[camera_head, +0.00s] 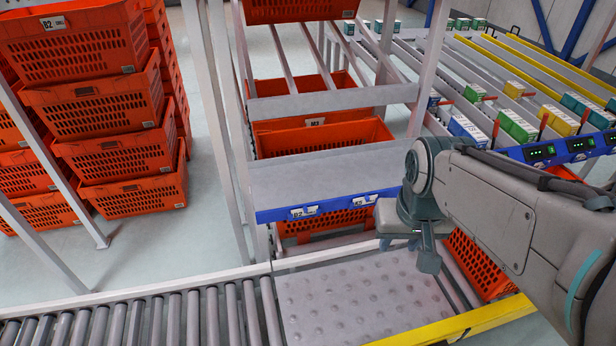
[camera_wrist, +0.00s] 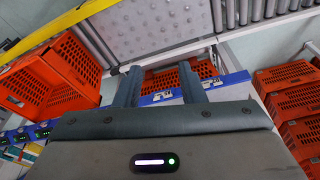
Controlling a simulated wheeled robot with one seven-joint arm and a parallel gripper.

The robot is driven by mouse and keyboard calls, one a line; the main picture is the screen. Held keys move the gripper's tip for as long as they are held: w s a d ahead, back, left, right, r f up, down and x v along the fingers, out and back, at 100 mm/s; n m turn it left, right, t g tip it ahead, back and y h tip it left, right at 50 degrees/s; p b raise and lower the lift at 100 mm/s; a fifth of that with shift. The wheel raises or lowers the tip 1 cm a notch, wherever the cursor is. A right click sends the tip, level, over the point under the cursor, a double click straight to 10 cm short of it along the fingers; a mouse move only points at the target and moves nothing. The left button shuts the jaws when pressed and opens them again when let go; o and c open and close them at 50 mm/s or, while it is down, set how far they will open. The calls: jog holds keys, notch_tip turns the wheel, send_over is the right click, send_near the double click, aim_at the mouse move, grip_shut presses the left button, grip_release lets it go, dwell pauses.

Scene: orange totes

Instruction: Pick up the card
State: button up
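My gripper (camera_head: 408,252) is beside the right end of the blue front rail (camera_head: 330,207) of a grey shelf. In the wrist view my gripper (camera_wrist: 158,78) has its two dark fingers spread wide apart, with nothing held between them. Small white label cards sit on the blue rail: a left one (camera_head: 303,212) and a right one (camera_head: 364,201). In the wrist view, one label (camera_wrist: 160,97) shows between the fingers and another (camera_wrist: 233,80) beyond the right finger. No loose card is clear to me; I cannot tell which one the task names.
Orange totes stand stacked at the left (camera_head: 110,100), and a tote (camera_head: 320,138) sits behind the shelf. A roller conveyor (camera_head: 150,315) and a studded plate (camera_head: 350,295) lie below. A yellow rail (camera_head: 460,322) edges the plate. Lanes with coloured boxes (camera_head: 517,127) are at the right.

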jog(key=w+a+n+g+b, duration=0.1)
jog(key=w+a, duration=0.3)
jog(key=w, duration=0.7)
jog(key=n+g+b, duration=0.2)
jog(key=b, duration=0.1)
send_over(306, 210)
notch_tip(306, 210, down, 20)
jog(key=r, duration=0.1)
jog(key=shift+w+f, duration=0.1)
jog(key=shift+f, duration=3.25)
grip_shut()
